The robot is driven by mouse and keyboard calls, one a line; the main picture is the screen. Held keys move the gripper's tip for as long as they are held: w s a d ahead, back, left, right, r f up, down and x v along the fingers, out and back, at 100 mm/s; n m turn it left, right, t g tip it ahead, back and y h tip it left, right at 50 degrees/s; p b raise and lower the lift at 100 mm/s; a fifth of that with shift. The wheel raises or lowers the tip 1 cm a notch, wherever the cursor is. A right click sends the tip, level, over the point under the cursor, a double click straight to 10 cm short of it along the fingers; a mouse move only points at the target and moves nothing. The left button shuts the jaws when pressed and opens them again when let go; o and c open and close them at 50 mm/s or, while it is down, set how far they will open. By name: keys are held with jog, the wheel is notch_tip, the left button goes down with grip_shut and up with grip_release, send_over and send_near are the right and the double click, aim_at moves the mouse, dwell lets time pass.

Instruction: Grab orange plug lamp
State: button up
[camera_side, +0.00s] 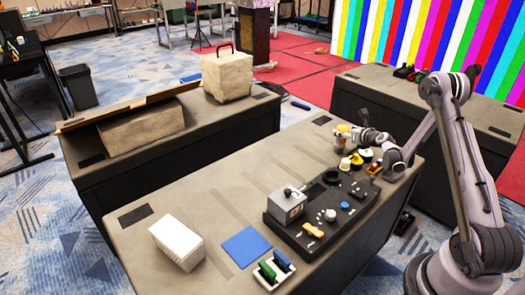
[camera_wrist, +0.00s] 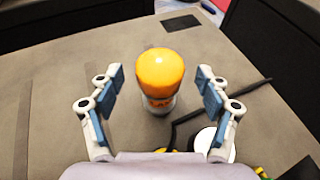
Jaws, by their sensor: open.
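The orange plug lamp (camera_wrist: 160,75) stands upright on the grey table in the wrist view, with a rounded orange top and a paler body below it. My gripper (camera_wrist: 160,88) is open, with one blue-padded finger on each side of the lamp and clear gaps between. In the side view my gripper (camera_side: 359,136) is low over the table's far right part, close to the lamp (camera_side: 343,129), which is small and partly hidden there.
A white round object (camera_wrist: 205,140) and a black strip lie near my right finger. In the side view, yellow and white round pieces (camera_side: 356,159) sit nearby, before a black control panel (camera_side: 315,232). A white box (camera_side: 177,243) and blue square (camera_side: 246,246) lie farther left.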

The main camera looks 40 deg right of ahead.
jog(key=shift+x, duration=1.25)
jog(key=c, duration=1.3)
jog(key=shift+r, duration=0.1)
